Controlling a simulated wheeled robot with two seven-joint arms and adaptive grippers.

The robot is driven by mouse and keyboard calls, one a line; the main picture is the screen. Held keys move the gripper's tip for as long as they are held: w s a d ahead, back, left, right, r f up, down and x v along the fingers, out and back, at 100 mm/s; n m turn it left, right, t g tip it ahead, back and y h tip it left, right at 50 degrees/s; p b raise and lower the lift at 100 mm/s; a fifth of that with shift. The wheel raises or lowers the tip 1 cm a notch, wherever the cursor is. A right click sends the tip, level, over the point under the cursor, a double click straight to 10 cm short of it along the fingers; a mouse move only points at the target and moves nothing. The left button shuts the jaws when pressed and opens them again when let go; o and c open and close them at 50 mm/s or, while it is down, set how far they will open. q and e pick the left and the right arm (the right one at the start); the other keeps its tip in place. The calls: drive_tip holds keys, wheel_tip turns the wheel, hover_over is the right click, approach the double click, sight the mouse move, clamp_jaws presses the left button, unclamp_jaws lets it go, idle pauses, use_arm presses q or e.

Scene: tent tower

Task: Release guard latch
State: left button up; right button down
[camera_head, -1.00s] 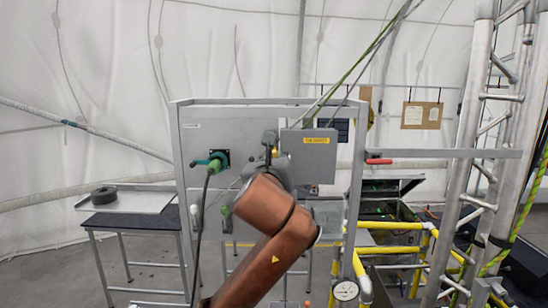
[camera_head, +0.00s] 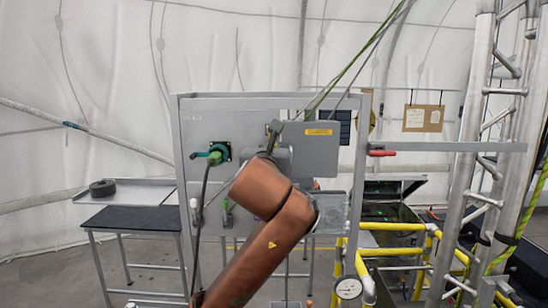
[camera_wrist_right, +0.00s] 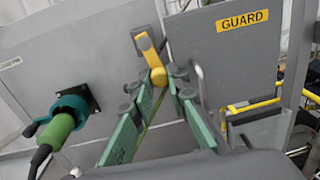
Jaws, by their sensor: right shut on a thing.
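The grey guard (camera_head: 312,158) with its yellow GUARD label is on the grey panel in the head view. In the right wrist view the guard (camera_wrist_right: 230,72) fills the upper right. A yellow latch lever (camera_wrist_right: 149,52) on a dark grey mount stands at the guard's left edge. My right gripper (camera_wrist_right: 160,82) has its green fingers closed around the lower end of the lever. My left gripper is in neither view.
A green plug (camera_head: 214,157) with a black cable sits left of the guard; it also shows in the wrist view (camera_wrist_right: 58,130). A red-handled bar (camera_head: 381,153) extends right. Yellow rails (camera_head: 390,226) and a metal ladder tower (camera_head: 480,150) stand to the right. A side table (camera_head: 125,218) is left.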

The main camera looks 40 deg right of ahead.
drive_tip(key=c, duration=2.2)
unclamp_jaws()
drive_tip(key=shift+o, duration=0.2)
drive_tip(key=v, duration=1.2)
